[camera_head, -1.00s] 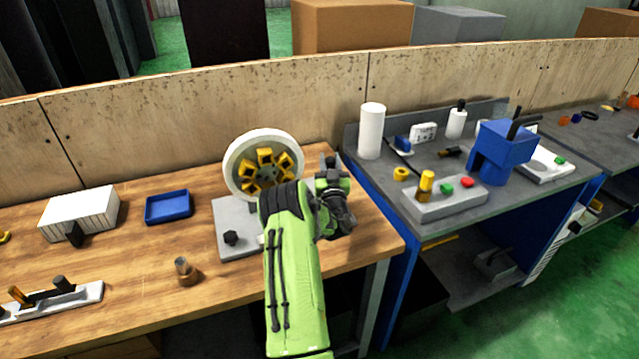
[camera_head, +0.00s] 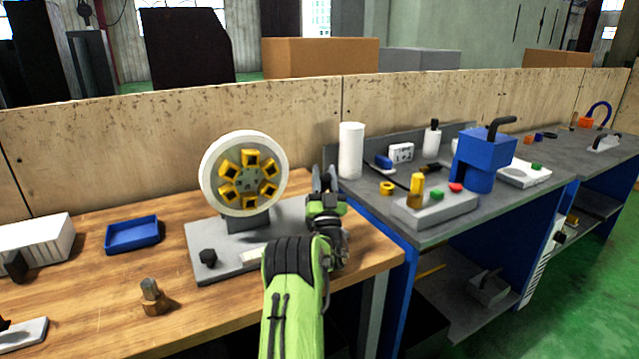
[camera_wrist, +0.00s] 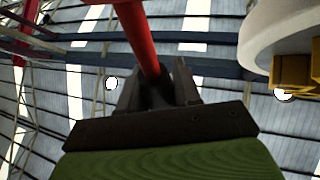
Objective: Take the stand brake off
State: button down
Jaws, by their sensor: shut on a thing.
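The stand is a grey base plate (camera_head: 205,240) on the wooden bench, bearing an upright white wheel (camera_head: 211,170) with several yellow blocks around its hub. The wheel's rim (camera_wrist: 275,35) and a yellow block also show at the right of the wrist view. A red bar (camera_wrist: 140,35), seemingly the brake lever, runs down between my fingers in the wrist view. My gripper (camera_head: 325,182), also in the wrist view (camera_wrist: 160,85), is shut on this bar, to the right of the wheel. The bar cannot be made out in the head view, and its lower end is hidden.
A black knob (camera_head: 208,258) stands on the base plate's front left. A blue tray (camera_head: 133,235) and a brown fitting with a grey stem (camera_head: 153,297) are on the bench to the left. The grey bench (camera_head: 440,235) at right holds a white cylinder (camera_head: 351,150) and a blue machine (camera_head: 485,155).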

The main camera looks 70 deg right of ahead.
jog(key=shift+r, duration=0.1)
dwell(0.3)
jog(key=c, duration=0.9)
grip_release()
notch_tip(320, 180, up, 10)
jog(key=p, duration=0.3)
